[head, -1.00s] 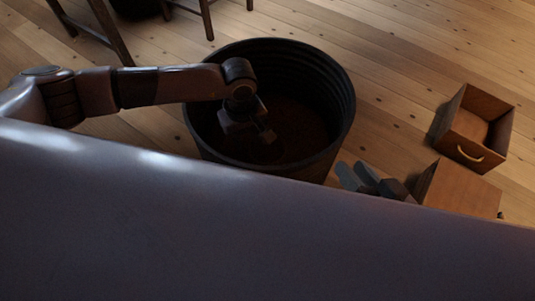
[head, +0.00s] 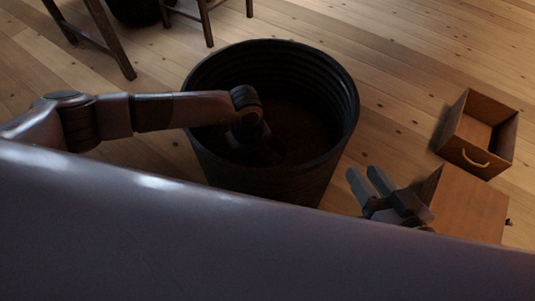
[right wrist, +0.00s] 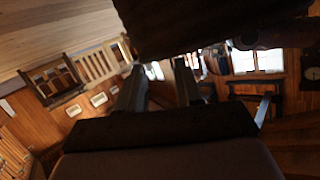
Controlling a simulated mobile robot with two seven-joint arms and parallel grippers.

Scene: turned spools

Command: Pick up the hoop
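I cannot make out the hoop in either view; the inside of the dark ribbed barrel (head: 325,168) is deep in shadow. My left arm reaches over the barrel's left rim, and my left gripper (head: 262,151) points down inside it. Its fingers are too dark to tell whether they are open or shut, or whether they hold anything. My right gripper (head: 362,174) is outside the barrel, just right of it, with its two fingers apart and nothing between them. In the right wrist view its fingers (right wrist: 158,74) are also apart and empty.
A wooden box (head: 468,205) stands right of my right gripper, and an open drawer (head: 487,159) with a pale handle lies beyond it on the plank floor. Wooden furniture legs (head: 112,40) stand at the upper left. Floor between barrel and drawer is clear.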

